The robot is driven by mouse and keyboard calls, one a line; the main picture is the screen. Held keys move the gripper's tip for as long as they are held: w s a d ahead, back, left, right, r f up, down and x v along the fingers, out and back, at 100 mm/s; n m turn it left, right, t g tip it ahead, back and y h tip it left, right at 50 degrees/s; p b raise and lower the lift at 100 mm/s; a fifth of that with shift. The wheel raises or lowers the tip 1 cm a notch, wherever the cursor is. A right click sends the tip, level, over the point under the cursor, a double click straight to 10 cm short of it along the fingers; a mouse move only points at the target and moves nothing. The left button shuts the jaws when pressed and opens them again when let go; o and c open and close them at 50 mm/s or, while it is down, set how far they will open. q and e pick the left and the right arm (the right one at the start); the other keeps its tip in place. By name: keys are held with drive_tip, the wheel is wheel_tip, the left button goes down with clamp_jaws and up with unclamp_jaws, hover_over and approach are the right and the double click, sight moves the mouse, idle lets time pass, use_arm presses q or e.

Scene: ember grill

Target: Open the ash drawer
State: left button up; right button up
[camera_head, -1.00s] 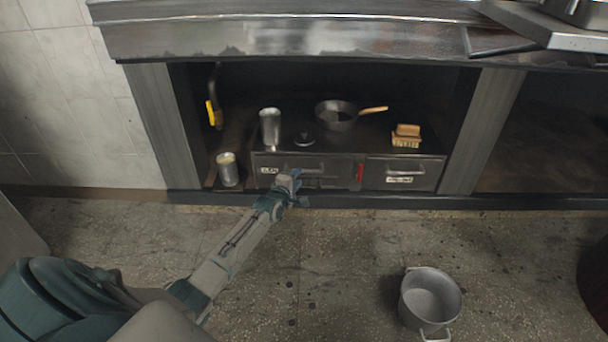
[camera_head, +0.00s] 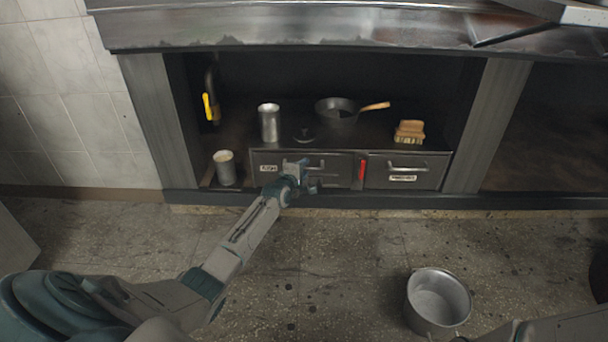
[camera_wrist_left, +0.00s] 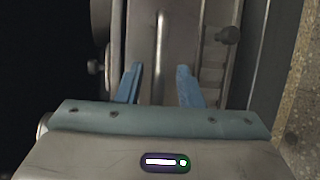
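Two dark metal drawers sit side by side under the shelf in the head view. The left drawer (camera_head: 338,178) has a small label, too small to read surely, and a bar handle (camera_head: 318,167). The right drawer (camera_head: 405,171) has its own handle and label. Both fronts look shut. My left gripper (camera_head: 305,172) is at the left drawer's handle and hides part of its front. In the left wrist view, my left gripper's blue fingers (camera_wrist_left: 161,88) are apart, with the handle bar (camera_wrist_left: 163,45) lined up between them; contact cannot be told. My right gripper is out of view.
A red piece (camera_head: 361,170) stands between the drawers. A cup (camera_head: 225,168) stands left of the drawers.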

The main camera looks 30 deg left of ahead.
use_arm(q)
drive_tip(key=shift+w, duration=0.25)
clamp_jaws()
drive_tip(key=shift+s, duration=0.1)
